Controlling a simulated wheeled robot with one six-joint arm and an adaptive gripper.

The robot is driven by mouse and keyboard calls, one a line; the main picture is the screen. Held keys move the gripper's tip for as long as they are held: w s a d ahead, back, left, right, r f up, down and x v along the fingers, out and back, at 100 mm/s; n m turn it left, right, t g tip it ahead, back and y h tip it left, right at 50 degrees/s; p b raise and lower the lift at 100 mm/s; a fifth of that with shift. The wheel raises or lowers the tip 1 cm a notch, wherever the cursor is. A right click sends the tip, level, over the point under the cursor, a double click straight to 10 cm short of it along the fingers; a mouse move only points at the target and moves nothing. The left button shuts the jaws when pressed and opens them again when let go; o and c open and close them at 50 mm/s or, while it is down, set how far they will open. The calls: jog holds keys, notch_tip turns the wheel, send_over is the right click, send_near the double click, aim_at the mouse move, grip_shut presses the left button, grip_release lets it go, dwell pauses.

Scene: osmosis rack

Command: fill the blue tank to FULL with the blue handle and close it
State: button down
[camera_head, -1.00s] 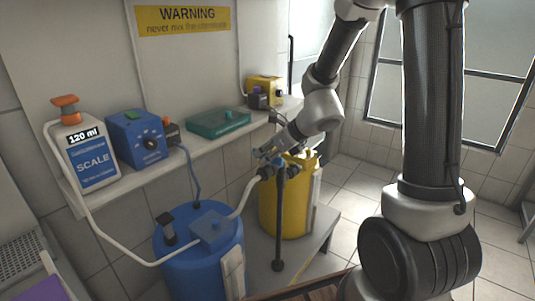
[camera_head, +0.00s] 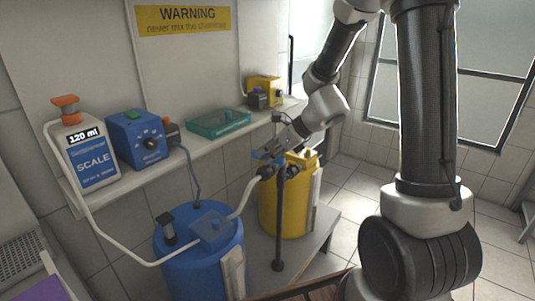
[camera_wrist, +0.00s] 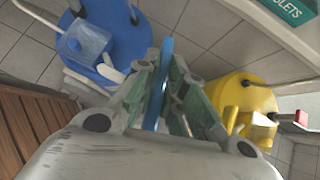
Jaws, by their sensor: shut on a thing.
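The blue handle (camera_head: 261,155) sits at the top of a dark upright pipe (camera_head: 279,225) between the two tanks. My gripper (camera_head: 270,154) reaches down from the upper right and is shut on the handle. In the wrist view the blue handle (camera_wrist: 160,80) runs as a thin strip between the fingers of my gripper (camera_wrist: 164,82). The blue tank (camera_head: 200,268) stands at lower left, with a pale hose (camera_head: 246,196) leading toward the valve. The blue tank also shows in the wrist view (camera_wrist: 122,42). Its fill level cannot be read.
The yellow tank (camera_head: 284,212) stands close behind the pipe. The wall shelf (camera_head: 172,157) above holds the scale bottle (camera_head: 88,160) reading 120 ml, a blue box (camera_head: 137,136), a green case (camera_head: 218,122) and a yellow box (camera_head: 264,89). Open tiled floor lies to the right.

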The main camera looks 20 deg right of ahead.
jog(key=n+g+y, duration=0.1)
jog(key=n+g, duration=0.2)
jog(key=n, duration=0.1)
jog(key=shift+n+y, duration=0.3)
jog(key=shift+y, duration=0.1)
jog(key=n+g, duration=0.3)
jog(key=shift+n, duration=0.4)
jog(key=n+g, duration=0.2)
jog(key=n, duration=0.1)
jog(key=shift+g, duration=0.4)
jog(key=shift+n+g+h, duration=0.7)
jog(key=shift+n+g, duration=0.5)
jog(key=shift+n, duration=0.8)
jog(key=c, duration=1.5)
grip_release()
jog(key=v, duration=1.2)
